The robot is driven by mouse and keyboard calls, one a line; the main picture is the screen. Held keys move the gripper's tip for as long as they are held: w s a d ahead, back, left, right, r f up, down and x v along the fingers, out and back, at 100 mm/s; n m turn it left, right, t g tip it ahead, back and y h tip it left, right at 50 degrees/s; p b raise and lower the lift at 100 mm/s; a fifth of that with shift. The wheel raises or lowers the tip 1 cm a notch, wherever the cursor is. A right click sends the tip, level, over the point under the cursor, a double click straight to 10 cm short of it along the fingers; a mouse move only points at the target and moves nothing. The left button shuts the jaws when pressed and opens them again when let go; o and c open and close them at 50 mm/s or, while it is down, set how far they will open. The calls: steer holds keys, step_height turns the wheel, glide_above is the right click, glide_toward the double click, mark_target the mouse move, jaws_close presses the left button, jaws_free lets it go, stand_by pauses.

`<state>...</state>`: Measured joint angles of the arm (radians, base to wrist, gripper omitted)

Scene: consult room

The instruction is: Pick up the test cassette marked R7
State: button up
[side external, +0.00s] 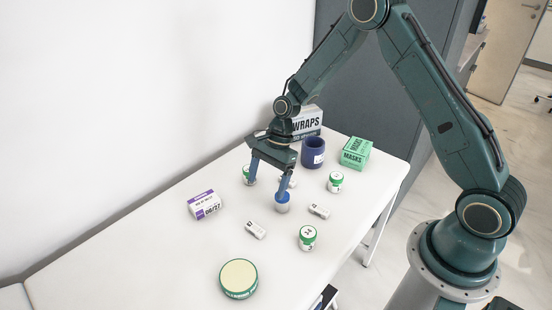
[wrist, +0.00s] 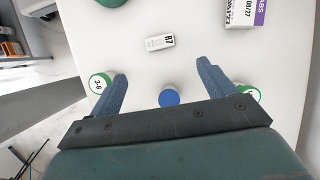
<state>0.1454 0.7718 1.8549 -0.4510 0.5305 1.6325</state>
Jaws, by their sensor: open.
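The white test cassette marked R7 (wrist: 160,42) lies flat on the table, ahead of my fingers in the wrist view. By its neighbours it appears to be the nearer white cassette (side external: 255,230) in the side view, where its marking is too small to read. My gripper (side external: 268,184) is open above the table, back from the cassette and not touching it. Its two blue fingers also show in the wrist view (wrist: 162,72), with nothing held between them. A second white cassette (side external: 319,211) lies farther right; its marking is not readable.
A blue-capped vial (side external: 283,201) stands close to one finger. Green-lidded jars (side external: 307,238) (side external: 336,182) stand nearby, one partly behind a finger. A purple-white box (side external: 204,205), green round tin (side external: 239,279), blue cup (side external: 313,152) and green masks box (side external: 355,153) stand around. The left table area is clear.

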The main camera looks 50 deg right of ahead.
steer(key=shift+f, duration=0.2)
glide_above(255, 228)
steer(key=d, duration=0.3)
steer(key=shift+a+f, duration=0.15)
steer(key=shift+f, duration=1.8)
steer(key=shift+a+f, duration=0.1)
steer(key=shift+f, duration=1.85)
steer(key=shift+f, duration=0.1)
steer(key=shift+x, duration=2.5)
steer(key=c, duration=1.1)
steer(key=shift+o, duration=0.2)
step_height(255, 228, up, 20)
